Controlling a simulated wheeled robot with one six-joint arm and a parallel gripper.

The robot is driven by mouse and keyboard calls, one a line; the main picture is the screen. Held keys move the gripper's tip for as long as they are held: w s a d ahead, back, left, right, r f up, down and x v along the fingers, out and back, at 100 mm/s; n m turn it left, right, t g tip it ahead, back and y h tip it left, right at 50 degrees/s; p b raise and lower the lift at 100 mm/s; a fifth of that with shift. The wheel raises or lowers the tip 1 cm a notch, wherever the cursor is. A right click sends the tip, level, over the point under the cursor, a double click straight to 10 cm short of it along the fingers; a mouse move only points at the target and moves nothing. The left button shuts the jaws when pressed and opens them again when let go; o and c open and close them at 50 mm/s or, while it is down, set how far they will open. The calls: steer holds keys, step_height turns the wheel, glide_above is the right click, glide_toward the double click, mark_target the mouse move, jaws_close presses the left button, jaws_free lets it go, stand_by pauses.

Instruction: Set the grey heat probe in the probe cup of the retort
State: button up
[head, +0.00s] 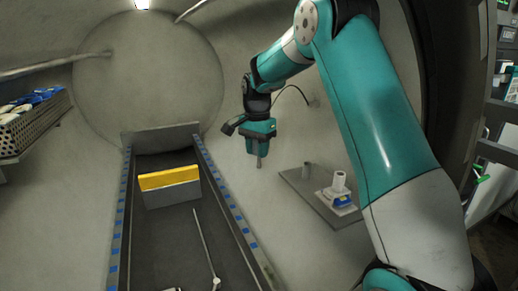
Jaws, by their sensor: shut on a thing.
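In the head view my gripper (260,152) points down in the middle of the picture, left of a small grey shelf (310,196) on the retort wall. It is shut on the grey heat probe (259,162), whose thin lower end hangs below the fingers. The probe looks about upright and apart from the shelf. A short grey cup (306,170) stands on the shelf's back left part, and its inside cannot be made out. The upper part of the probe is hidden by the gripper.
A white tube (340,181) and a blue-and-white item (341,199) are on the shelf, right of the cup. A dark track with blue-marked rails (237,215) lies below left, carrying a yellow-topped grey block (170,190) and a thin rod (206,245). A perforated basket (33,124) is far left.

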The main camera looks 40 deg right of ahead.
steer(key=shift+r+p, duration=3.1)
steer(key=shift+r, duration=0.15)
steer(key=shift+r+p, duration=0.45)
steer(key=shift+r, duration=0.15)
steer(key=shift+s, duration=0.1)
steer(key=shift+f+b, duration=0.5)
steer(key=shift+f, duration=0.05)
step_height(320, 180, down, 3)
steer(key=b, duration=0.2)
steer(key=shift+d+r+b, duration=0.1)
steer(key=shift+d+b, duration=0.05)
steer(key=shift+b, duration=0.2)
steer(key=s+a+f+n+p, duration=0.5)
steer(key=s+a+f+n, duration=0.4)
steer(key=a+f+n, duration=0.4)
steer(key=shift+a+f+n+p, duration=0.25)
steer(key=shift+n+p, duration=0.15)
steer(key=shift+n, duration=0.4)
